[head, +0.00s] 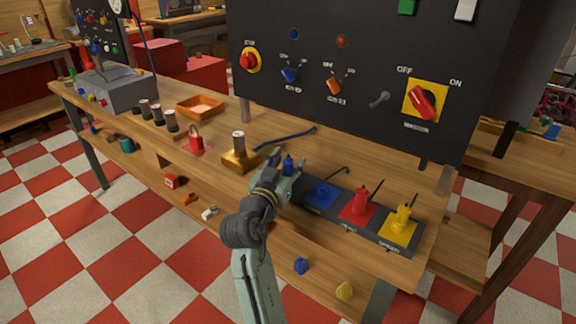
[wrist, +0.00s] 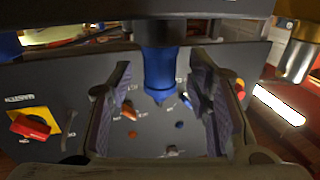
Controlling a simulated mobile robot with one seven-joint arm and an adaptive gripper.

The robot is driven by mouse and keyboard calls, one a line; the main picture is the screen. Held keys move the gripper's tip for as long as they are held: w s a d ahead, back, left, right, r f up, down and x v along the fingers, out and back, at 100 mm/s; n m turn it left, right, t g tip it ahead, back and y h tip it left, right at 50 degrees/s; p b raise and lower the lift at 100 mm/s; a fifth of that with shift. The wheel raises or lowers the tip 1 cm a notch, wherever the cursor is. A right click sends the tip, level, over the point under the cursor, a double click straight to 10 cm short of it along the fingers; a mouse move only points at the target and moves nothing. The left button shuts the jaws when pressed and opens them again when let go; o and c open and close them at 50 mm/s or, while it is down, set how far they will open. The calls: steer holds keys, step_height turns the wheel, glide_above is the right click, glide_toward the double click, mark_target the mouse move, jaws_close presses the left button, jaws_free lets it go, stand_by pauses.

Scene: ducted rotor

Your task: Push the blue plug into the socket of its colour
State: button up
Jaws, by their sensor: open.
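The blue plug (head: 288,165) shows upright between the fingertips of my gripper (head: 286,161) in the head view. In the wrist view the blue plug (wrist: 160,72) lies between the two fingers of my gripper (wrist: 160,100), with gaps on both sides. My gripper is open. The plug's lower part is hidden by the gripper in the head view. The blue socket (head: 322,193) is on the dark strip, just right of my gripper, with no plug seen in it.
Red (head: 360,203) and yellow (head: 401,222) pieces stand on the same strip. A brass block (head: 240,160) with a metal cylinder is left of my gripper, near a blue cable (head: 290,138). A black control panel (head: 350,75) rises behind. An orange tray (head: 200,107) sits farther left.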

mark_target(288, 160)
steer(key=shift+c, duration=0.2)
jaws_close()
stand_by(0.3)
steer(key=shift+r, duration=0.1)
steer(key=shift+r, duration=0.65)
step_height(288, 160, up, 2)
steer(key=shift+r+b, duration=0.1)
steer(key=shift+b, duration=0.35)
steer(key=d+r+p+v, duration=0.1)
steer(key=p+v, duration=0.7)
steer(key=v, duration=0.8)
steer(key=shift+s+d+r, duration=0.2)
steer(key=shift+s, duration=0.05)
